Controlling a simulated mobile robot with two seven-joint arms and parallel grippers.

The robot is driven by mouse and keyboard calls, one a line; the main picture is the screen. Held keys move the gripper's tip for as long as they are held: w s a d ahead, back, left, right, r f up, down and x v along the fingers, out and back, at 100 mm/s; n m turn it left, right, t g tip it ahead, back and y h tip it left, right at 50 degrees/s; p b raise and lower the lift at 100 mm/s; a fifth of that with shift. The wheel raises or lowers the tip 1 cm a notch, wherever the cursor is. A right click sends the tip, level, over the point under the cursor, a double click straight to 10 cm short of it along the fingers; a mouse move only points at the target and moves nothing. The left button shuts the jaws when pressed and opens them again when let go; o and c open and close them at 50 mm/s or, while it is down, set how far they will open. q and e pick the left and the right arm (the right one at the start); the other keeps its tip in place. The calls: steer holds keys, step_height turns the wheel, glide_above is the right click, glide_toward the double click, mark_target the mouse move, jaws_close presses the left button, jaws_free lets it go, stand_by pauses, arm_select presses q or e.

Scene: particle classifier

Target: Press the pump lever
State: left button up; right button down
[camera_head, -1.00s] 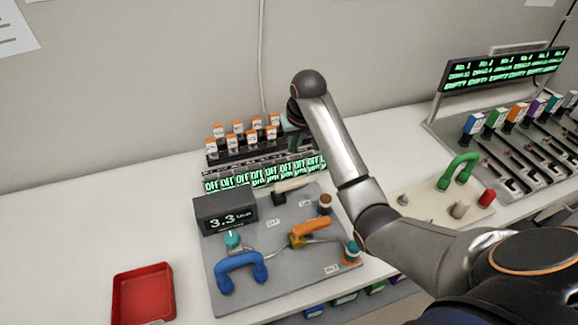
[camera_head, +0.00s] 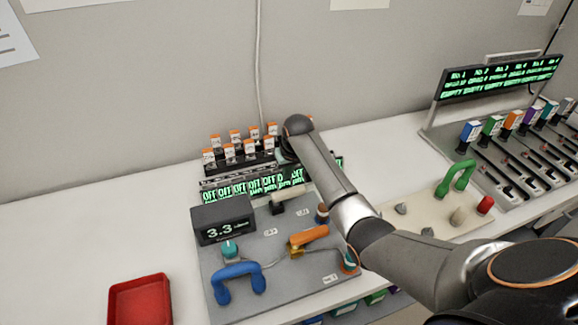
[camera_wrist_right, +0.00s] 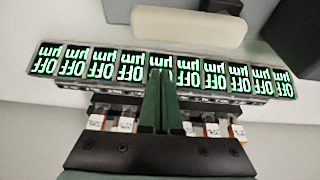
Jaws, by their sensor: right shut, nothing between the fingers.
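A cream bar-shaped lever (camera_head: 290,194) on a black mount sits at the back of the grey panel (camera_head: 262,292). I cannot read a pump label on it. It also shows at the top of the right wrist view (camera_wrist_right: 188,26). An orange handle (camera_head: 308,237) on a brass valve is in front of it. My right gripper (camera_head: 284,156) is behind the lever, over the row of OFF displays, and partly hidden by my wrist. In the right wrist view its green fingers (camera_wrist_right: 160,82) are together and empty, apart from the lever. My left gripper is not in view.
The OFF displays (camera_head: 240,190) and several orange-capped vials (camera_head: 230,150) stand behind the panel. A readout (camera_head: 222,220) showing 3.3 and a blue handle (camera_head: 237,272) are at the panel's left. A red tray (camera_head: 140,300) lies further left.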

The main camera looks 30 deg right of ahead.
mark_target(289, 196)
steer(key=shift+s+a+r+p, duration=0.1)
steer(key=shift+s+a+p, duration=0.1)
steer(key=shift+s, duration=0.45)
steer(key=shift+s+a+p, duration=0.1)
steer(key=shift+s+p, duration=0.15)
steer(key=shift+s, duration=0.4)
steer(key=shift+s+a+r+p, duration=0.1)
steer(key=shift+s+a+p, duration=0.1)
steer(key=shift+s, duration=0.45)
steer(key=shift+w+f, duration=0.1)
